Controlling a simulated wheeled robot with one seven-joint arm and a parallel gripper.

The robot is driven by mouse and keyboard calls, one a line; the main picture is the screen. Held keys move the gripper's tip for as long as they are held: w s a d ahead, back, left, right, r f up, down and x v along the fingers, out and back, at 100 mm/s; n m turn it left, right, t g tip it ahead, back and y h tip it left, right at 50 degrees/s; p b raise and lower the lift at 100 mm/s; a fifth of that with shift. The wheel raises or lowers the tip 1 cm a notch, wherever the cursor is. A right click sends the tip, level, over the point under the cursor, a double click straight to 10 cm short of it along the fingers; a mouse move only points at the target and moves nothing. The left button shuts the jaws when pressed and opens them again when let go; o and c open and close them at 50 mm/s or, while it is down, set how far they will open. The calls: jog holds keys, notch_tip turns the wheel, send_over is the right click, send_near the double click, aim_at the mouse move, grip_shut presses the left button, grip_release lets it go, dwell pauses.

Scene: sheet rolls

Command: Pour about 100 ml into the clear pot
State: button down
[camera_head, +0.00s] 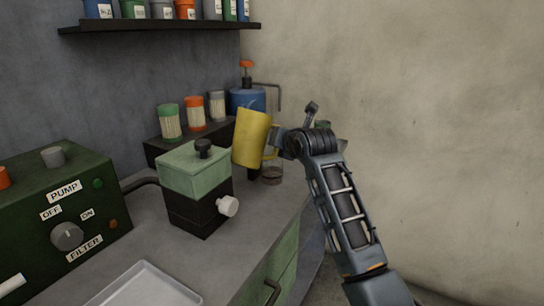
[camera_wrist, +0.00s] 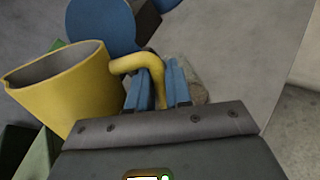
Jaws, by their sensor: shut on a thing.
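A yellow jug (camera_head: 250,138) is held up over the counter, tilted a little. My gripper (camera_head: 280,140) is at its right side, shut on its handle. In the wrist view the jug (camera_wrist: 68,88) is at the left, and its handle passes between the blue fingers of my gripper (camera_wrist: 160,88). The part of its inside that shows looks dark; I cannot tell the liquid level. The clear pot (camera_head: 272,175) stands on the counter just below and right of the jug, partly hidden by it. Its bottom looks brownish; I cannot tell whether that is liquid.
A green-and-black box (camera_head: 195,172) with a white knob stands close left of the jug. Behind are a blue container (camera_head: 247,99) and several small jars on a dark stand (camera_head: 158,150). A pump panel (camera_head: 60,215) and white tray (camera_head: 150,287) are nearer.

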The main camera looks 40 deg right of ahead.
jog(key=shift+s+a+f+n+t+h+b, duration=0.1)
jog(key=shift+a+f+n+t+h+b, duration=0.15)
jog(key=shift+n+t+h+b, duration=0.45)
jog(key=shift+a+f+n+b, duration=0.2)
jog(key=shift+f+n+b, duration=0.1)
jog(key=shift+b, duration=0.75)
jog(key=shift+s+a+f+n+t+h+b, duration=0.2)
jog(key=shift+a+n+t+h+b, duration=0.25)
jog(key=shift+n+t+b, duration=0.55)
notch_tip(320, 180, up, 7)
jog(key=p, duration=0.7)
jog(key=shift+r, duration=0.2)
jog(key=shift+f, duration=0.15)
